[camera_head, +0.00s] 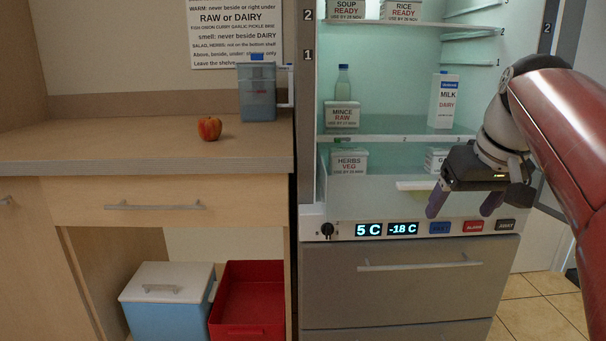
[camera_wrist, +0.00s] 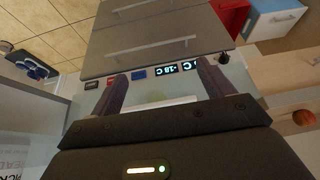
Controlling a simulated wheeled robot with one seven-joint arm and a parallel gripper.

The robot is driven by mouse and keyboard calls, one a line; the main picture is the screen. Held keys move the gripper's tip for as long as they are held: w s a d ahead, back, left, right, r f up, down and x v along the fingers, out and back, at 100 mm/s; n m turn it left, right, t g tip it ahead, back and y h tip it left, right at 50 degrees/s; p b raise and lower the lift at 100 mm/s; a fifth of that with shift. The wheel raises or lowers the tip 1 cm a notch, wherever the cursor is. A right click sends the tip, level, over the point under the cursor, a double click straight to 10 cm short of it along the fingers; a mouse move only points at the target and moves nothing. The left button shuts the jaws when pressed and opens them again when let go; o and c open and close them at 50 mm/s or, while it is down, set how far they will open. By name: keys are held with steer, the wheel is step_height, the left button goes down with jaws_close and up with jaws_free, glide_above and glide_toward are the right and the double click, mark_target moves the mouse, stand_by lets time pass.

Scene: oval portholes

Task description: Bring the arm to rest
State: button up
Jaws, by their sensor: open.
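My arm (camera_head: 563,125) is red and reaches in from the right side of the head view. My gripper (camera_head: 464,205) hangs in front of the open fridge's lower right part, fingers pointing down. Its two fingers are spread apart with nothing between them. In the wrist view my gripper (camera_wrist: 158,88) is also open, with the fridge's display strip (camera_wrist: 180,69) and the grey drawer front (camera_wrist: 155,40) beyond the fingertips.
The fridge holds a milk carton (camera_head: 443,101), a bottle (camera_head: 343,82) and several labelled boxes, including mince (camera_head: 341,115) and herbs (camera_head: 348,161). On the counter (camera_head: 120,150) stand a red apple (camera_head: 209,128) and a blue-grey pitcher (camera_head: 257,91). Below are a cooler (camera_head: 165,300) and red bin (camera_head: 248,300).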

steer(key=s+a+f, duration=0.5)
steer(key=s+f, duration=0.3)
steer(key=f, duration=0.2)
steer(key=s+a+f, duration=0.5)
steer(key=s+f, duration=0.3)
steer(key=f, duration=0.3)
steer(key=shift+s+f+m+t+h, duration=0.25)
steer(key=shift+s+m+t+h, duration=0.05)
steer(key=shift+s+m, duration=0.1)
